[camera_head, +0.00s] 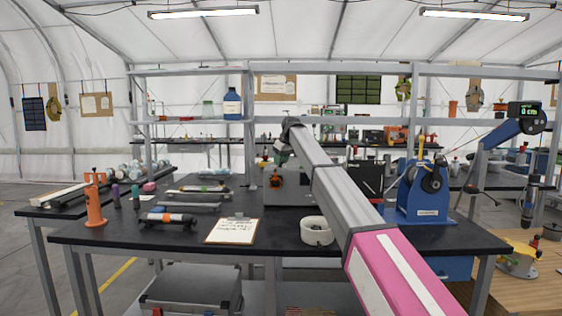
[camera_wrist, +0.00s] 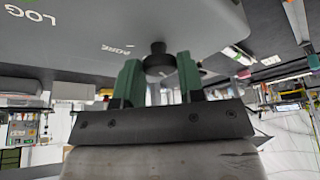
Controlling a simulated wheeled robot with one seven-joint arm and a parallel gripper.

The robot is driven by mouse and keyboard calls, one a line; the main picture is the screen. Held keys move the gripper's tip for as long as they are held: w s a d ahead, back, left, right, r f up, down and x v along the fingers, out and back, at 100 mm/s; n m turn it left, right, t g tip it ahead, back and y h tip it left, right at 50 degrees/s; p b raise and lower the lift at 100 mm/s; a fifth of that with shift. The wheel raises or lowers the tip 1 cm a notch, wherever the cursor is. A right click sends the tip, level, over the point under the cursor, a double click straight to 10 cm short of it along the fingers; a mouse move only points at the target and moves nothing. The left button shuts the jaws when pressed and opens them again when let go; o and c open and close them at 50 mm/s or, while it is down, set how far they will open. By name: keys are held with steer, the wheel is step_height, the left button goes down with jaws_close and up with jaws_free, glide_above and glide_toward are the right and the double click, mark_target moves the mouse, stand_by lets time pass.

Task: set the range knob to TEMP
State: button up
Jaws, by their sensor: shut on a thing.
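A grey instrument box (camera_head: 287,188) stands on the black bench in the head view; its grey face (camera_wrist: 90,30) fills the upper left of the wrist view. The words "LOG" and what looks like "BORE" are printed on it, and no TEMP mark is readable. In the head view my gripper (camera_head: 277,155) is small at the box's top, and the knob is hidden. Its pointer setting cannot be seen.
A clipboard (camera_head: 232,231), a white bowl (camera_head: 316,231) and an orange stand (camera_head: 95,206) are on the bench. A blue winch-like machine (camera_head: 424,194) stands to the right of my arm. The bench between clipboard and box is mostly clear.

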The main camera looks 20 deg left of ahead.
steer(key=o, duration=0.9)
steer(key=shift+r, duration=0.1)
steer(key=v, duration=1)
steer(key=shift+s+d+r, duration=0.15)
steer(key=shift+r, duration=0.1)
